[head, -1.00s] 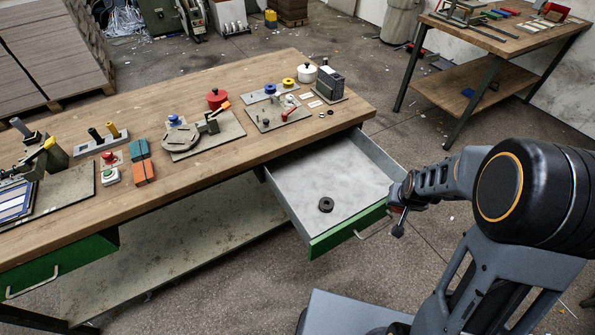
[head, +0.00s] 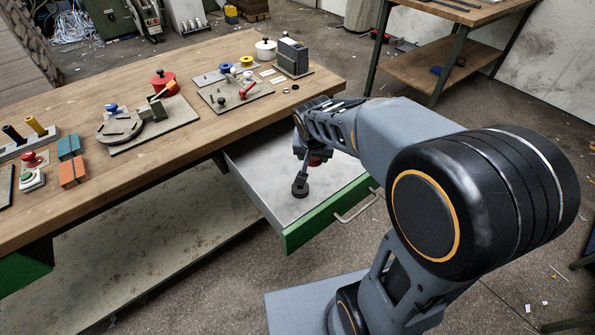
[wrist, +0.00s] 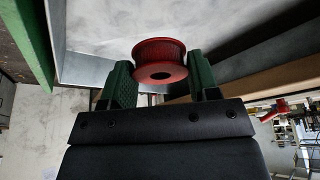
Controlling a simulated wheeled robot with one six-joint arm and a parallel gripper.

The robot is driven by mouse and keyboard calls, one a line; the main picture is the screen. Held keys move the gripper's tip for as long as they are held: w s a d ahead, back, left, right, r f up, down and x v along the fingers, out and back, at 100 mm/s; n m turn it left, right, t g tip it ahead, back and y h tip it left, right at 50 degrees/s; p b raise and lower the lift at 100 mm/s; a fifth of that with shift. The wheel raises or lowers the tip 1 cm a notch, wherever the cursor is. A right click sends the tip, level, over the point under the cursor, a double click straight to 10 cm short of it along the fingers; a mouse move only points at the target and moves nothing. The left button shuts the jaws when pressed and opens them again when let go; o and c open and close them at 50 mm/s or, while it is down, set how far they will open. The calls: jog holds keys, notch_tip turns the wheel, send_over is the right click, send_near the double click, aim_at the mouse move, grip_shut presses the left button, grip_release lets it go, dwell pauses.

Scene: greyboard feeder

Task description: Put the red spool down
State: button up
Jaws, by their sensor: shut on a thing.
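The red spool (wrist: 158,52) is between the two green fingers of my gripper (wrist: 160,78) in the wrist view, and the gripper is shut on it. In the head view my gripper (head: 309,163) is over the open drawer (head: 262,172), and only a bit of the red spool (head: 317,160) shows beneath my wrist. The pale drawer floor lies beyond the spool in the wrist view. I cannot tell whether the spool touches the floor.
The drawer's green front (head: 327,213) has a handle. The workbench (head: 205,70) carries a red pot (head: 163,82) and several fixtures. Drawer floor to the left is bare.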

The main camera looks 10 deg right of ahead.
jog(key=shift+s+d+f+m+b, duration=0.1)
jog(key=shift+s+m+b, duration=0.4)
jog(key=shift+b, duration=0.3)
jog(key=shift+d+h, duration=0.3)
jog(key=b, duration=0.2)
send_near(339, 163)
jog(key=shift+w+f+b, duration=0.35)
jog(key=shift+w+f, duration=0.2)
jog(key=shift+w+d+f, duration=0.35)
jog(key=shift+d+f, duration=0.05)
jog(key=shift+f, duration=0.3)
jog(key=shift+w+d+f+b, duration=0.15)
jog(key=shift+f+b, duration=0.45)
jog(key=shift+f, duration=1.1)
